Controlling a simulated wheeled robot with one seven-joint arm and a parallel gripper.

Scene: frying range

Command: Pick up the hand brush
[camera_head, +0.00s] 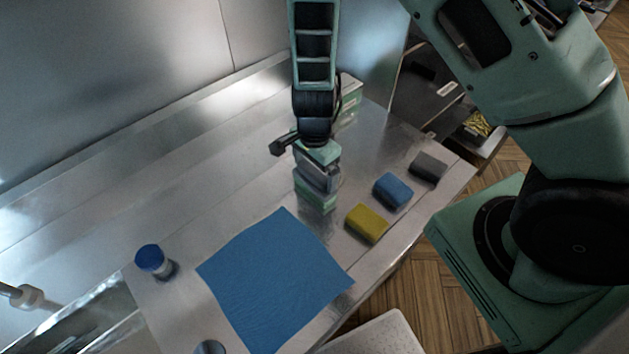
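I cannot clearly make out a hand brush in the head view. A small dark grey block (428,167) lies near the right edge of the steel counter; I cannot tell whether it is a brush or a scouring pad. My gripper (316,185) points down over the middle of the counter, left of the blocks and behind the blue cloth. Its fingers are not distinct against the shiny steel, and whether it is open or shut does not show. I see no brush at it.
A blue block (393,190) and a yellow block (367,223) lie in a row with the grey one. A blue cloth (275,280) lies flat at the front.

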